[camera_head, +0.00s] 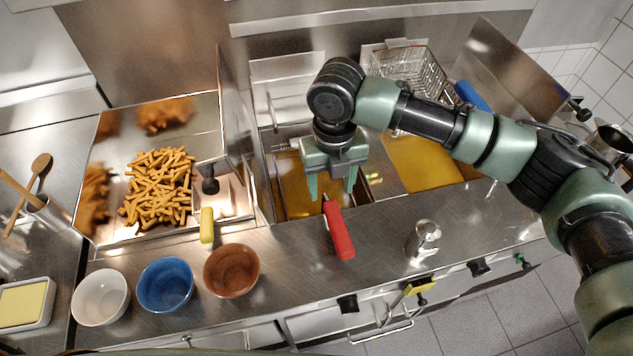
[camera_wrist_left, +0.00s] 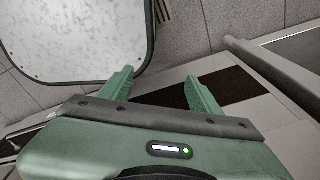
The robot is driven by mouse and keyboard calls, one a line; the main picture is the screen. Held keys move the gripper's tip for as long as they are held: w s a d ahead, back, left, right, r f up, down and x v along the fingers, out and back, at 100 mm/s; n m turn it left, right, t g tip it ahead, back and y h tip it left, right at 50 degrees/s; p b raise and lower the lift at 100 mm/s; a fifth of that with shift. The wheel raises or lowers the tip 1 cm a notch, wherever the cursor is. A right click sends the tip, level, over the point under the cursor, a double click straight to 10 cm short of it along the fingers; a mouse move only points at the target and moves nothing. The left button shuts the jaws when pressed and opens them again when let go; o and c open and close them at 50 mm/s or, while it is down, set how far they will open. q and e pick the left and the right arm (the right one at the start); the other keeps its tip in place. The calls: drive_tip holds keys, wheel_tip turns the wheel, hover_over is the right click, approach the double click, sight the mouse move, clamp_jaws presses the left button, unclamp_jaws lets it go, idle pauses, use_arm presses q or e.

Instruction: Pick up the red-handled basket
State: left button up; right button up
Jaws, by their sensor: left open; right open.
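The red handle (camera_head: 339,230) of the basket sticks out over the counter's front from the left fryer vat. The basket itself is mostly hidden in the vat's yellow oil (camera_head: 296,199) and behind my gripper. My right gripper (camera_head: 332,192) is open and points down over the vat, its fingertips close to the inner end of the red handle. I cannot tell whether they touch it. My left gripper (camera_wrist_left: 160,88) is open and empty in the left wrist view, away from the basket.
A blue-handled wire basket (camera_head: 410,68) hangs behind the right vat. A tray of fries (camera_head: 158,188) lies left, with a yellow-handled tool (camera_head: 207,225). White (camera_head: 100,297), blue (camera_head: 166,284) and brown (camera_head: 231,270) bowls line the front; a metal shaker (camera_head: 424,238) stands right of the red handle.

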sight(330, 202)
drive_tip(key=shift+f, duration=0.4)
drive_tip(key=shift+s+f+p, duration=0.65)
drive_tip(key=shift+f+p, duration=0.25)
drive_tip(key=shift+f, duration=0.1)
drive_tip(key=f, duration=0.2)
drive_tip(key=f+p, duration=0.1)
drive_tip(key=f, duration=0.1)
drive_tip(key=shift+w, duration=0.4)
drive_tip(key=shift+f, duration=0.2)
drive_tip(key=shift+s, duration=0.1)
clamp_jaws()
use_arm(q)
drive_tip(key=r, duration=0.1)
drive_tip(key=s+r, duration=0.1)
drive_tip(key=r, duration=0.1)
drive_tip(key=shift+s, duration=0.1)
drive_tip(key=shift+s, duration=0.1)
use_arm(e)
drive_tip(key=shift+r, duration=0.1)
